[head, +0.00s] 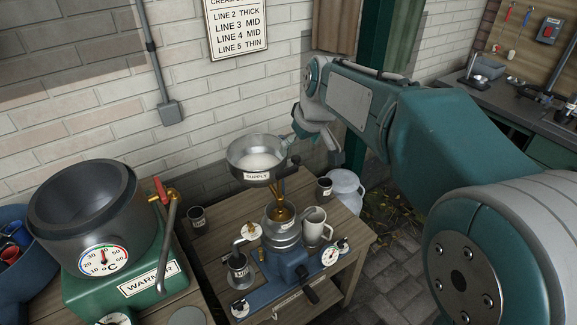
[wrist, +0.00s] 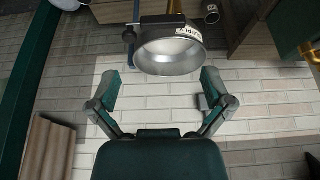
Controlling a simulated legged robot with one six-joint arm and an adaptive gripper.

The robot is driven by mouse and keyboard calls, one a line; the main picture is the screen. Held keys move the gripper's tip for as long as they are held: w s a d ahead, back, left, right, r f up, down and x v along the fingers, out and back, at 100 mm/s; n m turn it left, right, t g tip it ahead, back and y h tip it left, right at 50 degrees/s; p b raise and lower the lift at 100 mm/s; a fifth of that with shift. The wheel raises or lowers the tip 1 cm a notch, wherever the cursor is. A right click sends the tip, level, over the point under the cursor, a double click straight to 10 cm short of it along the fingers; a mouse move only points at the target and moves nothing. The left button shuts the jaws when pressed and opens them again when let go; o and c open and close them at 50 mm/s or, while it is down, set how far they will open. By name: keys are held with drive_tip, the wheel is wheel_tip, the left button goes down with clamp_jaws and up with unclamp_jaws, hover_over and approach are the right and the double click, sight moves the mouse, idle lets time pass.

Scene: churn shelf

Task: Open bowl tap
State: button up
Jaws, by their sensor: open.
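The supply bowl (head: 250,178) is a round metal bowl with pale liquid inside and a SUPPLY label, standing above the blue separator (head: 290,262). A brass spout (head: 277,190) comes from under it, with a dark lever and knob (head: 295,160) at its right, which look like the tap. In the wrist view the bowl (wrist: 168,62) is upside down, with a dark upright part (wrist: 130,45) beside it. My gripper (wrist: 160,88) is open and empty, its fingers apart and short of the bowl. In the head view it is partly hidden by my arm, behind and right of the bowl.
The green warmer (head: 150,275) with its dark pot and red-handled tap stands at left. A white can (head: 347,190) stands behind. The brick wall is close behind.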

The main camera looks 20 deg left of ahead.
sight(287, 169)
drive_tip(key=x, duration=0.9)
drive_tip(key=shift+s+a, duration=0.1)
drive_tip(key=shift+a, duration=0.1)
drive_tip(key=shift+f, duration=0.5)
drive_tip(key=shift+w+a+f, duration=0.2)
drive_tip(key=c, duration=0.8)
